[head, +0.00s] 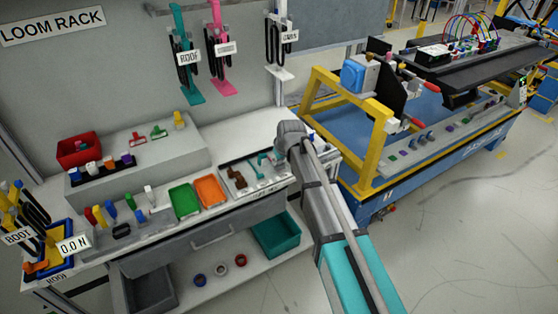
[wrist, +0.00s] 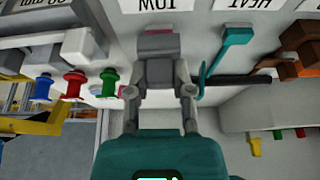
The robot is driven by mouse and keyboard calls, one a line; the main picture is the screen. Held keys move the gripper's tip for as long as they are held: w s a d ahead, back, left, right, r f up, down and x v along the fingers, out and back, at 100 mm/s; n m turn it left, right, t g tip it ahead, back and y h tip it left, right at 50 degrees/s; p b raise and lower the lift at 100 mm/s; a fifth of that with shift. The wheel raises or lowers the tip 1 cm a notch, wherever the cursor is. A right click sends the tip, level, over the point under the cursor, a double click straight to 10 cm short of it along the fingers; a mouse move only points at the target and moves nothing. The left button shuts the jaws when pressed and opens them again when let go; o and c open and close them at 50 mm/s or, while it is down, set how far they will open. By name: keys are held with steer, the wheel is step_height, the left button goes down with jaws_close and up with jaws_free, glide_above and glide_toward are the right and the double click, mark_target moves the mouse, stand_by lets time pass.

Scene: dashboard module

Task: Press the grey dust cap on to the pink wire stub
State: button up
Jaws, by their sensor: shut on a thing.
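In the wrist view, my gripper (wrist: 160,72) is shut on a small grey piece, which I take to be the grey dust cap (wrist: 157,45). The cap sits at the fingertips, above a light grey surface. A bit of pink (wrist: 165,31) shows just beyond the cap, and another bit of pink shows beside the left finger. I cannot tell whether either is the wire stub, or whether the cap touches it. In the head view, the end of my arm is over the right end of the bench and hides the cap and the spot below it.
A teal tool (wrist: 230,48) and a dark bar (wrist: 245,79) lie close right of the fingers. Blue, red (wrist: 75,84) and green spools stand at left. Green and orange (head: 211,191) trays lie along the bench. A yellow-framed blue station (head: 372,150) stands right of the bench.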

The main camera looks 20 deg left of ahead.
steer(key=shift+f+b, duration=0.5)
steer(key=shift+f, duration=0.1)
steer(key=o, duration=0.8)
steer(key=shift+r, duration=0.25)
steer(key=shift+r+p, duration=0.75)
steer(key=shift+p, duration=0.25)
steer(key=shift+f+b, duration=1.15)
step_height(320, 180, up, 8)
steer(key=p, duration=0.8)
steer(key=shift+r, duration=0.25)
